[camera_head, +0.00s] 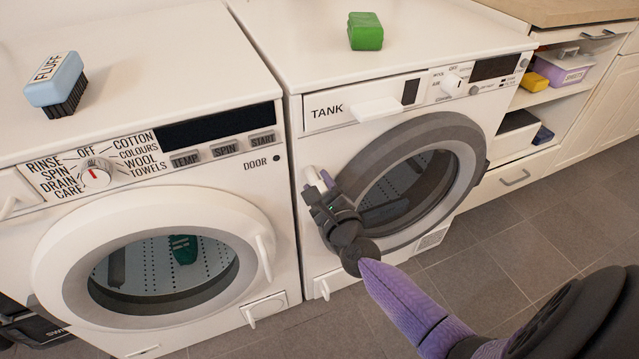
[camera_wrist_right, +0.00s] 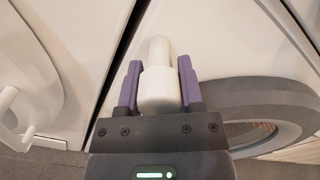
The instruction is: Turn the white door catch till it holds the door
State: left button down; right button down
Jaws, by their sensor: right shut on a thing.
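The white door catch (camera_head: 311,175) sits on the front of the right machine, at the left side of its round door (camera_head: 439,133). The door has a grey ring and dark glass and appears to lie against the machine's front. My right gripper (camera_head: 321,181) is at the catch. In the right wrist view the catch (camera_wrist_right: 158,88) stands between the purple fingers of the right gripper (camera_wrist_right: 159,82), which are shut on it. Its narrow end points up in that view, beside the grey ring. The part of the catch behind the gripper is hidden. My left gripper is not in view.
A left washing machine (camera_head: 245,205) stands close beside, with its round white door (camera_head: 60,238) and a dark green thing inside. A blue FLUFF brush (camera_head: 55,78) and a green block (camera_head: 365,31) lie on top. Shelves stand right; the floor in front is clear.

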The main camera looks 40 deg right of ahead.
jog(key=n, duration=0.2)
jog(key=shift+n+p, duration=0.3)
jog(key=shift+n, duration=0.1)
jog(key=n+p, duration=0.1)
jog(key=n, duration=0.2)
jog(key=shift+n, duration=0.6)
jog(key=shift+f, duration=0.1)
jog(key=shift+c, duration=1.2)
grip_release()
